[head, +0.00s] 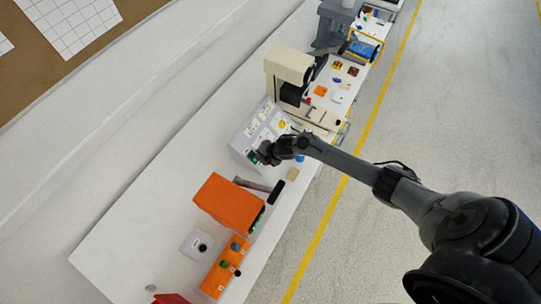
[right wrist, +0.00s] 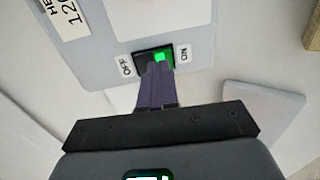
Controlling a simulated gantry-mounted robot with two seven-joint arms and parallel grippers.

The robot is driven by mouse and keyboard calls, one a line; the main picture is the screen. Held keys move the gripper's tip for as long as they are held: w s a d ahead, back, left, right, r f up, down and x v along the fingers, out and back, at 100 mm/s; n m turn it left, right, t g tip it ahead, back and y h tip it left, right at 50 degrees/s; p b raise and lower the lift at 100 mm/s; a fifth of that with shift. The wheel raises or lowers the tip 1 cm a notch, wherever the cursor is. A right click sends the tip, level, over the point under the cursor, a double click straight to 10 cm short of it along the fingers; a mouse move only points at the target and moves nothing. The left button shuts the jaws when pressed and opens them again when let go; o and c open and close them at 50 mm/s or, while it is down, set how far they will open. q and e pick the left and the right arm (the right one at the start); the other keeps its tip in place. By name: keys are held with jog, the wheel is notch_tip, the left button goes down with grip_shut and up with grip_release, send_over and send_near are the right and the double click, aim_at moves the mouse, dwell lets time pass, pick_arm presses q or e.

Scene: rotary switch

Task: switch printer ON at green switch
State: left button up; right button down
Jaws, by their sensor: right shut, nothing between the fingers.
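The green switch (right wrist: 165,55) sits in a dark housing on a light grey panel (right wrist: 195,75) in the right wrist view, and part of it glows green. The OFF label (right wrist: 126,68) is on its left and the ON label (right wrist: 184,54), upside down, on its right. My right gripper (right wrist: 156,70) is shut and empty, its purple-grey fingertips at the switch and covering its lower part; contact cannot be told. In the head view the right gripper (head: 262,156) is at the lower edge of the sloped panel box (head: 240,137), by the green spot of the switch (head: 254,160).
An orange box (head: 222,197) and an orange strip with knobs (head: 214,278) stand on the white bench (head: 150,220) at the lower left. A beige machine (head: 290,62) stands beyond the panel. The bench left of the orange box is clear.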

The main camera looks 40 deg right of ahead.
jog(key=shift+s+r+p, duration=0.25)
jog(key=shift+r+p, duration=0.1)
jog(key=shift+r, duration=0.1)
jog(key=s+d+r+p, duration=0.2)
jog(key=s+r, duration=0.6)
jog(key=s, duration=0.1)
jog(key=shift+s+d+r, duration=0.15)
jog(key=shift+s+d, duration=0.1)
jog(key=shift+d, duration=0.05)
